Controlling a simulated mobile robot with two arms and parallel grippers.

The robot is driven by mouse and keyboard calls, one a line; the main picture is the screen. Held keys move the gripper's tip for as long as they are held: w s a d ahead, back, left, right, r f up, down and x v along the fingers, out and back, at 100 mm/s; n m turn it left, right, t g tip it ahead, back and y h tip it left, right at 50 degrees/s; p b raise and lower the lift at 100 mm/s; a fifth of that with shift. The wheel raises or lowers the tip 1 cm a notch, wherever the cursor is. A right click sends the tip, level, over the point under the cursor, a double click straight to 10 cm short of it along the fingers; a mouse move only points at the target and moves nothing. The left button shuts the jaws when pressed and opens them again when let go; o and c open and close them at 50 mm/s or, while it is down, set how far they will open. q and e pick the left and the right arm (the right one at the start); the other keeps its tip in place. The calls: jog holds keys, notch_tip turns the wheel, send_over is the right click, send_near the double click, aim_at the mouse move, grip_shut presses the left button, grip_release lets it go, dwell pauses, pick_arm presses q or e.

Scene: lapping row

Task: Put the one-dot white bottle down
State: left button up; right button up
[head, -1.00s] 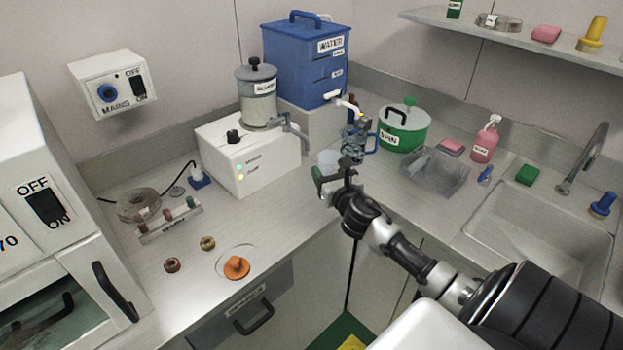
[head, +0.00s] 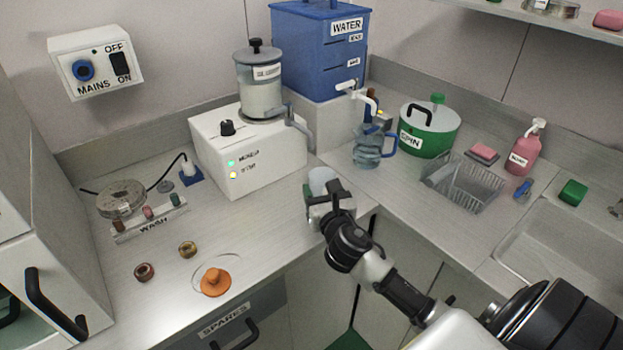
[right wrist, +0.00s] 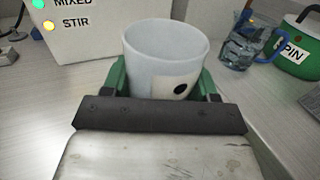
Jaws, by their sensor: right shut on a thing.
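The one-dot white bottle (right wrist: 165,60) is an open-topped, pale, cup-like vessel with one black dot on a cream label. In the right wrist view it stands upright between the green fingers of my right gripper (right wrist: 160,88), which is shut on it. In the head view the bottle (head: 321,181) shows just behind my right gripper (head: 325,200), near the counter's front inner corner. Its base is hidden, so I cannot tell whether it touches the counter. My left gripper is not in view.
A white stirring machine (head: 250,160) stands left of the bottle. A clear blue-handled jug (head: 368,152) stands right of it, by the green spin pot (head: 430,132). A wire basket (head: 462,183) is farther right. An orange knob (head: 214,282) and two small rings lie at front left.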

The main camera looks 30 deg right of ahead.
jog(key=x, duration=0.8)
jog(key=shift+w+d, duration=0.1)
jog(key=shift+w+d+f, duration=0.15)
jog(key=shift+w, duration=0.35)
notch_tip(320, 180, down, 3)
jog(key=shift+f+b, duration=0.1)
jog(key=shift+b, duration=0.65)
jog(key=shift+f, duration=0.15)
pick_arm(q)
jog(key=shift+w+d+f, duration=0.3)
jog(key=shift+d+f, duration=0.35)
pick_arm(e)
jog(key=shift+f, duration=0.15)
jog(key=o, duration=0.9)
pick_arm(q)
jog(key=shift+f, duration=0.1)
